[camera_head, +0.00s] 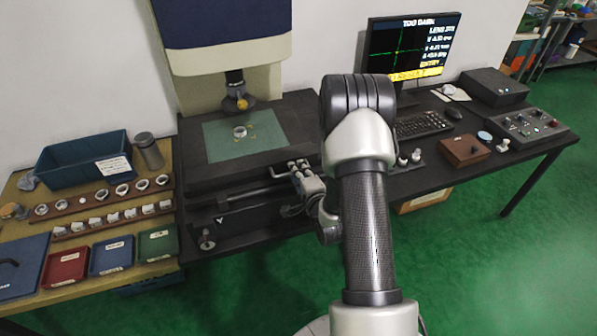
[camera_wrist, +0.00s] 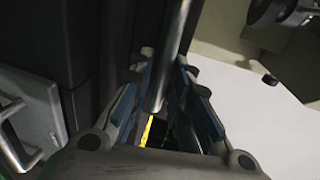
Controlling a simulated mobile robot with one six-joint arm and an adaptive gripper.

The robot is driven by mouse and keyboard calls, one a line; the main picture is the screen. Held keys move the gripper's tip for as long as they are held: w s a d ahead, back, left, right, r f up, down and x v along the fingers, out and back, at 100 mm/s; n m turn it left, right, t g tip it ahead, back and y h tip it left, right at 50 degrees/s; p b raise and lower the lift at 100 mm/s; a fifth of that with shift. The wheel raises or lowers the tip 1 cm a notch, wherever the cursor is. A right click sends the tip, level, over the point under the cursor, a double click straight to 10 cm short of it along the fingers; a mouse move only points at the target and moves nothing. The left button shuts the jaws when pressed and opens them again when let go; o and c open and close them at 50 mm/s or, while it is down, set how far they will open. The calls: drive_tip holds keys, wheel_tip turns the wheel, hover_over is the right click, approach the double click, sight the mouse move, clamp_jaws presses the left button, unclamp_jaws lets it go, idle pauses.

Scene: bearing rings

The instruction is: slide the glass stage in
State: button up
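The glass stage (camera_head: 219,148) is a greenish clear plate on a dark bed under the measuring head. A small metal ring (camera_head: 240,132) stands on it. My gripper (camera_head: 297,172) is at the front right of the bed, beside a metal bar handle. In the wrist view my gripper (camera_wrist: 168,85) has its blue-padded fingers on both sides of the metal bar (camera_wrist: 172,45), close against it, and appears shut on it. The exact contact is hard to see.
The measuring head's lens (camera_head: 236,92) hangs above the glass. At left are racks of rings (camera_head: 105,196), a blue bin (camera_head: 85,163) and coloured trays (camera_head: 111,255). At right are a monitor (camera_head: 410,48), keyboard (camera_head: 424,125) and control box (camera_head: 520,125). Green floor in front is open.

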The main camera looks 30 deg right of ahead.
drive_tip(key=v, duration=0.7)
drive_tip(key=shift+s, duration=0.25)
drive_tip(key=shift+r, duration=0.1)
